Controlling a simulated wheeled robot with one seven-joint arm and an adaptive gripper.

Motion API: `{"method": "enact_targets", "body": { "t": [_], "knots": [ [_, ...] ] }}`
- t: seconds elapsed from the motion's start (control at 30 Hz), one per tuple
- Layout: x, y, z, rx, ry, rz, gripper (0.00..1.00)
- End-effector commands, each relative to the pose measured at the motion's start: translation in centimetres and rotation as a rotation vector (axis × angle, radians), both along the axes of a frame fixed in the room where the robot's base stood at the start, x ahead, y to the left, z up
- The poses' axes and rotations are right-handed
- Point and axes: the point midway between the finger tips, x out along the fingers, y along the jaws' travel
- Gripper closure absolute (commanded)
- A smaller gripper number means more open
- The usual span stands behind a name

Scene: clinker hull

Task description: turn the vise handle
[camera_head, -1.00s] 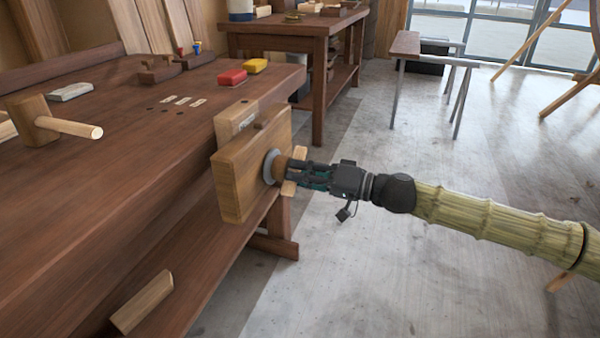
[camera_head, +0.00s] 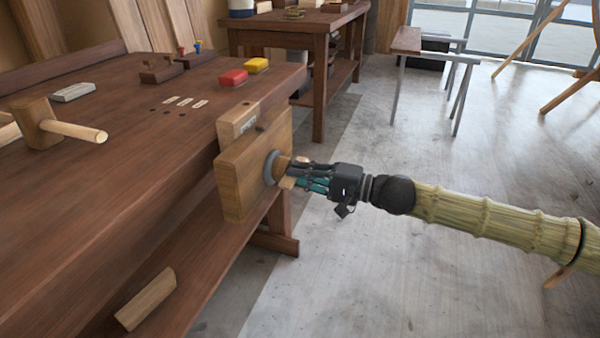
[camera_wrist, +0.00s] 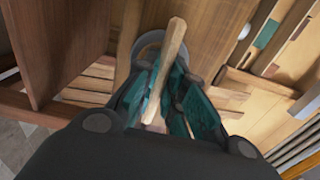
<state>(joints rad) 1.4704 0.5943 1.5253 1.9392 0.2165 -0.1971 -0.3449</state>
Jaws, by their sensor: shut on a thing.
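The vise (camera_head: 245,178) is a thick wooden jaw on the end of the dark bench, with a grey round collar on its outer face. Its handle, a pale wooden bar (camera_wrist: 168,62), shows in the wrist view, running tilted between my fingers in front of the grey collar (camera_wrist: 150,42). My gripper (camera_head: 300,178) is level with the collar and shut on the handle. It also shows in the wrist view (camera_wrist: 165,95), with teal-lined fingers on both sides of the bar. In the head view the fingers hide much of the handle.
The bench top (camera_head: 120,130) carries a wooden mallet (camera_head: 50,125), a red block (camera_head: 232,77) and a yellow block (camera_head: 256,65). A loose wood block (camera_head: 146,299) lies on the lower shelf. Open grey floor (camera_head: 400,280) surrounds my arm. A second bench stands behind.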

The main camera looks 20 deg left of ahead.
Motion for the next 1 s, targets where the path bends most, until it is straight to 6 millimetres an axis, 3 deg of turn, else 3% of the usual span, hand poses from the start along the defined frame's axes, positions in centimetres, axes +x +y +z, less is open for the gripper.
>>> {"method": "enact_targets", "body": {
  "t": [0.4,0.43,0.53,0.57,1.0],
  "knots": [
    [0.12,-0.14,-0.22,-0.002,0.011,-0.002,1.0],
    [0.12,-0.14,-0.22,-0.002,0.011,-0.003,0.87],
    [0.1,-0.09,-0.21,-0.002,0.011,-0.002,0.68],
    [0.08,-0.06,-0.19,-0.002,0.01,-0.001,0.67],
    [0.06,-0.73,-0.06,-0.001,0.008,-0.001,0.67]
  ]
}}
